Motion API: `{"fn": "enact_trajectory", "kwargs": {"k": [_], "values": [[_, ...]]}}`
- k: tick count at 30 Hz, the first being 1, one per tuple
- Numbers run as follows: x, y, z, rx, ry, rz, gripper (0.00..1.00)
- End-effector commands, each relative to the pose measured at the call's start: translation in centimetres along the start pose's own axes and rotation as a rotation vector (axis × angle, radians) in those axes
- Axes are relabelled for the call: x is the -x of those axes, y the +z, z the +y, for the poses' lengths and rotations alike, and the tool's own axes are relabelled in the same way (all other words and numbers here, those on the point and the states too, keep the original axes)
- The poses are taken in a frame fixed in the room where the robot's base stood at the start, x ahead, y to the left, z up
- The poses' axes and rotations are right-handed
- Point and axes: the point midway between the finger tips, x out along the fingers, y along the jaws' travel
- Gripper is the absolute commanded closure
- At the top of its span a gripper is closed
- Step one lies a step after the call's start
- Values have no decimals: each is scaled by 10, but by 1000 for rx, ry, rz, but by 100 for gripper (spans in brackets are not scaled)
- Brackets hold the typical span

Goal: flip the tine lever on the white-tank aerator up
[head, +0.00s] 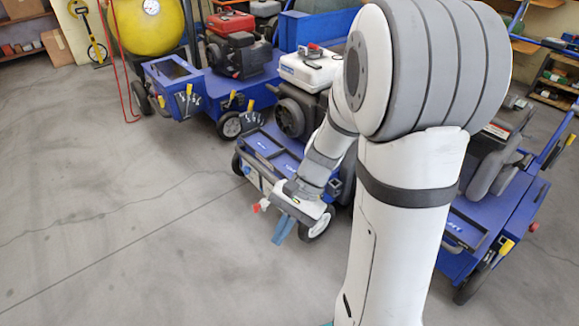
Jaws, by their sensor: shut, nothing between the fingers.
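The white-tank aerator (257,147) stands in the middle of the row, a blue machine with a white tank (310,68) on its engine. My arm and gripper hide much of its front and right side. My gripper (283,229) points down at the machine's front, with its blue fingers together and empty, beside a front wheel (318,222). A small red knob (256,207) shows just left of my gripper; I cannot tell what it belongs to. I cannot make out the tine lever on this machine.
A red-engined blue aerator (207,88) with yellow-handled levers stands behind to the left. Another blue aerator (508,215) stands at the right, partly behind my arm. A large yellow tank (148,25) is at the back left. The concrete floor (120,230) at left is clear.

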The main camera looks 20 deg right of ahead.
Motion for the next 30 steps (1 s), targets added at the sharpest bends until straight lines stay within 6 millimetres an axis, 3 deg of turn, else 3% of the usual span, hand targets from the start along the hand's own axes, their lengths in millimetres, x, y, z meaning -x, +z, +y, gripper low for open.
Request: {"fn": "enact_trajectory", "kwargs": {"k": [8,16,23,27,30], "values": [[-12,-63,-41,-531,-289,-378,100],[-19,-158,-53,-1004,-601,-740,100],[-36,-254,-24,-1357,-906,-1042,100],[-54,-306,11,-1532,-1100,-1209,100],[-68,-333,37,-1621,-1221,-1301,100]]}}
